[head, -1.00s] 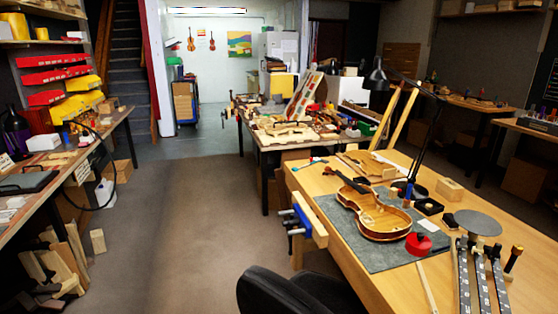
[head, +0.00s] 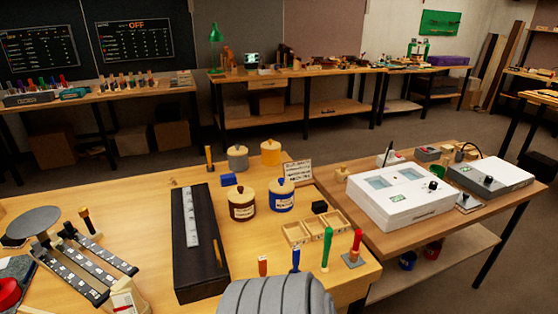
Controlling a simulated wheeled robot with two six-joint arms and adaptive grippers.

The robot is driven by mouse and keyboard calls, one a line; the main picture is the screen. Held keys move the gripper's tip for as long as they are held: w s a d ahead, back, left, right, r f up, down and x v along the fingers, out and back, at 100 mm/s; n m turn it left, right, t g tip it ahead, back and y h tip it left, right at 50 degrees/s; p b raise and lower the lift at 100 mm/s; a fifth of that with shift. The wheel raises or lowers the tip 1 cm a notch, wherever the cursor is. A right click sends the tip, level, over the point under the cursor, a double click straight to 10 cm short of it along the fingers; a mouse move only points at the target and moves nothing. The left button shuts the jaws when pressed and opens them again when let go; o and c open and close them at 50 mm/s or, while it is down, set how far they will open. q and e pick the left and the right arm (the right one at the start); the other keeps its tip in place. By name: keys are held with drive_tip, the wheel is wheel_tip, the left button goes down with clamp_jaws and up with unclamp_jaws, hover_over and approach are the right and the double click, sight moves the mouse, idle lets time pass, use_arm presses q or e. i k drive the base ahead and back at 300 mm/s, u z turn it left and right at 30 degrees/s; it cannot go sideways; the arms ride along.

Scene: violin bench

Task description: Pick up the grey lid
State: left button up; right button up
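Neither of my grippers shows in the head view.
A long black case (head: 197,260) lies left of the jars. A wooden tray (head: 298,232) and several upright coloured-handled tools are in front. A grey ribbed shape (head: 275,297) fills the bottom edge. A white device (head: 405,195) stands right.

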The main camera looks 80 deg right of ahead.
sight(465, 201)
drive_tip(key=z, duration=4.6)
drive_tip(key=i, duration=0.15)
